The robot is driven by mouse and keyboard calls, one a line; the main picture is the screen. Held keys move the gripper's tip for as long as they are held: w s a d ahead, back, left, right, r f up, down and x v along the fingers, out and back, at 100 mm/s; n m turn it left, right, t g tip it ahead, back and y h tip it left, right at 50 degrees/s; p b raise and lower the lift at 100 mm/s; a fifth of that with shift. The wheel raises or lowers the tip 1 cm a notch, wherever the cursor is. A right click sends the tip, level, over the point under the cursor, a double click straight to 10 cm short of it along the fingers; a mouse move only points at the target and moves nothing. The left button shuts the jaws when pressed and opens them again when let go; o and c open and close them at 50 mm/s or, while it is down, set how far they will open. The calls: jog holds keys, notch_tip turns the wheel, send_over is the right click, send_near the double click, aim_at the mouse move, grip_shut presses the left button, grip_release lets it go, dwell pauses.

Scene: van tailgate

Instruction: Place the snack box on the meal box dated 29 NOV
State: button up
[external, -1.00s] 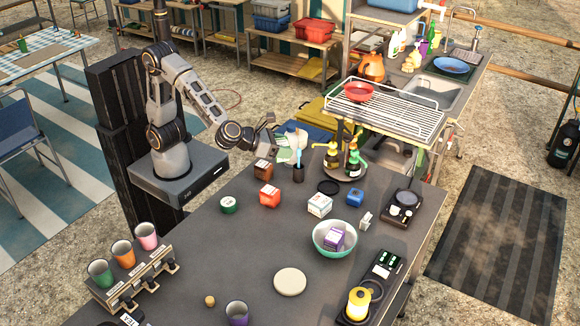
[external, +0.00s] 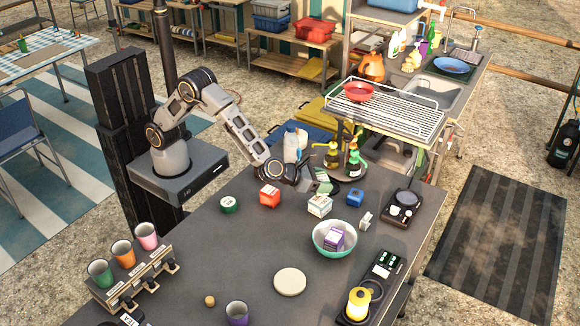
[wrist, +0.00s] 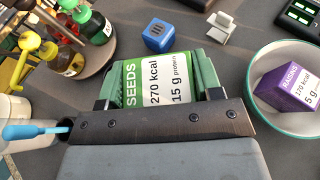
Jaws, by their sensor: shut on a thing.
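My gripper (wrist: 155,95) is shut on a white and green box (wrist: 168,80) labelled SEEDS, 270 kcal, 15 g protein. In the external view my gripper (external: 314,181) is over the far part of the dark table, close to a small white carton (external: 319,205). A red box (external: 269,195) stands to its left and a blue box (external: 355,197) to its right; the blue box also shows in the wrist view (wrist: 160,36). A purple RAISINS box (wrist: 291,88) lies in a bowl. I cannot read the date 29 NOV on any box.
The teal-rimmed bowl (external: 335,252) stands right of centre. Pump bottles (external: 354,163) on a round tray stand behind my gripper. A green tin (external: 229,204), a pale round disc (external: 290,281) and a scale (external: 403,208) are on the table. The middle-left of the table is clear.

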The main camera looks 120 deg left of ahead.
jog(key=shift+w+f, duration=0.15)
jog(key=shift+f, duration=0.75)
jog(key=shift+w+f, duration=0.1)
jog(key=shift+f, duration=0.8)
jog(key=shift+f, duration=0.15)
jog(key=o, duration=1)
jog(key=shift+c, duration=0.2)
